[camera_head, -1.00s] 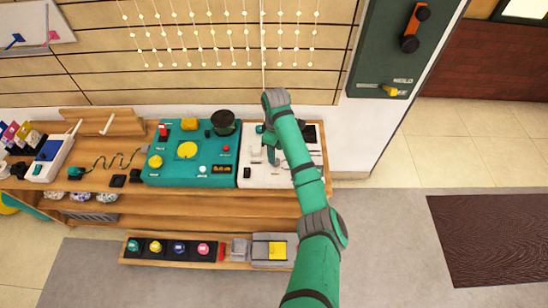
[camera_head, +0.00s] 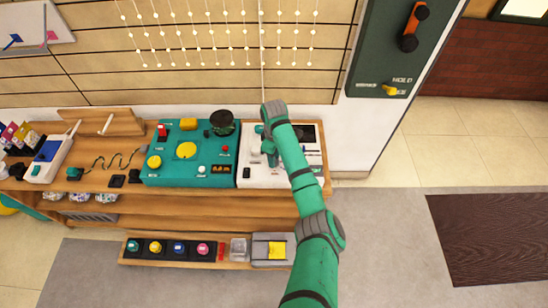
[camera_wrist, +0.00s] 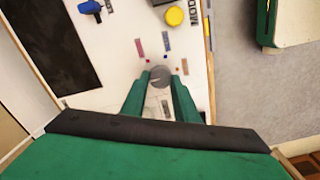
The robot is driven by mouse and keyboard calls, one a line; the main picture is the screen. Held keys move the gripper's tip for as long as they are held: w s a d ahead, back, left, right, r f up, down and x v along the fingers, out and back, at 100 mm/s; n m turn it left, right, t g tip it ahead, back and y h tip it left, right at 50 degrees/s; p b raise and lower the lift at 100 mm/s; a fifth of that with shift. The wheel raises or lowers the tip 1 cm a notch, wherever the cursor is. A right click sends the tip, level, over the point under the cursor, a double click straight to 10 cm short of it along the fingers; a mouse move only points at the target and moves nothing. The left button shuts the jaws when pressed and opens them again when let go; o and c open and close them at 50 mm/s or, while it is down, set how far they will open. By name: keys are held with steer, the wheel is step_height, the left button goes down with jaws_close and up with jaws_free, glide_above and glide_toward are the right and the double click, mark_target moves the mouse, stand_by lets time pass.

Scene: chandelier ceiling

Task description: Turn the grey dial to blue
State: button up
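The grey dial (camera_wrist: 160,77) is a small round knob on a white panel (camera_wrist: 118,60), seen in the wrist view. My gripper (camera_wrist: 160,75) has one green finger on each side of the dial, with the tips close to its sides. I cannot tell whether the fingers press on it. In the head view, my gripper (camera_head: 270,155) is down at the white panel (camera_head: 262,181), and the dial is hidden or too small to make out.
A yellow round button (camera_wrist: 174,16) and a blue switch-like part (camera_wrist: 90,7) are on the same panel. A teal console (camera_head: 160,178) with buttons stands directly left of it on the wooden bench (camera_head: 180,206). Beaded strings hang on the wall behind.

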steer(key=shift+m, duration=0.3)
steer(key=shift+w, duration=0.1)
steer(key=m, duration=0.6)
steer(key=shift+a, duration=0.1)
steer(key=m, duration=0.4)
steer(key=shift+m, duration=0.4)
steer(key=shift+d, duration=0.2)
steer(key=shift+w+r+m, duration=0.1)
steer(key=shift+m, duration=0.3)
steer(key=o, duration=1.1)
steer(key=shift+c, duration=0.2)
